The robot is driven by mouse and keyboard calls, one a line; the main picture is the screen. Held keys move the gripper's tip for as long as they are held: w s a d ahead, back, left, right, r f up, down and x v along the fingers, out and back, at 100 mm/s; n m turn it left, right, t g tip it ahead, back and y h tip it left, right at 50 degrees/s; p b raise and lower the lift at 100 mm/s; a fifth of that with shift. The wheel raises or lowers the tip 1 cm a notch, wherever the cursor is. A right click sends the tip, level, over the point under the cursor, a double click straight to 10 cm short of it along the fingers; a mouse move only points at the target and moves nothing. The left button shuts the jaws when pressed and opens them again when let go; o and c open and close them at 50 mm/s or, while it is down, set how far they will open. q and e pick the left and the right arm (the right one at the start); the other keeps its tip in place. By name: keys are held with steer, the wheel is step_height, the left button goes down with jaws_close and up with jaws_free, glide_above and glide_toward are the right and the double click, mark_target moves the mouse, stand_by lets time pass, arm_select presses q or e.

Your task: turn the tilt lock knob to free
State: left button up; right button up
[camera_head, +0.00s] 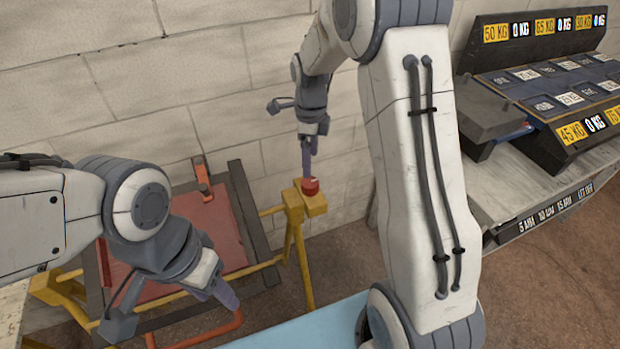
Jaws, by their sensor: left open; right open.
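The red knob (311,187) sits on the yellow post top of a tilting frame, near the wall. My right gripper (290,143) is open above it. One of its fingers points down and overlaps the knob's top edge in the picture; I cannot tell if it touches. The other finger sticks out to the left, clear of the knob. The frame's red panel (222,232) leans between dark rails on yellow legs. My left gripper (168,315) is open in front of the panel's lower part, well away from the knob, holding nothing. No lock marking is readable.
A pale brick wall (180,90) stands close behind the frame. On the right, a grey bench (560,178) bears dark racks with weight labels (545,82). A light blue surface (300,328) lies at the bottom. My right arm hides much of the centre.

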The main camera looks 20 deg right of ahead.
mark_target(310, 182)
step_height(310, 182, down, 8)
steer(key=shift+f+p, duration=0.2)
steer(key=shift+p, duration=0.25)
steer(key=c, duration=1.4)
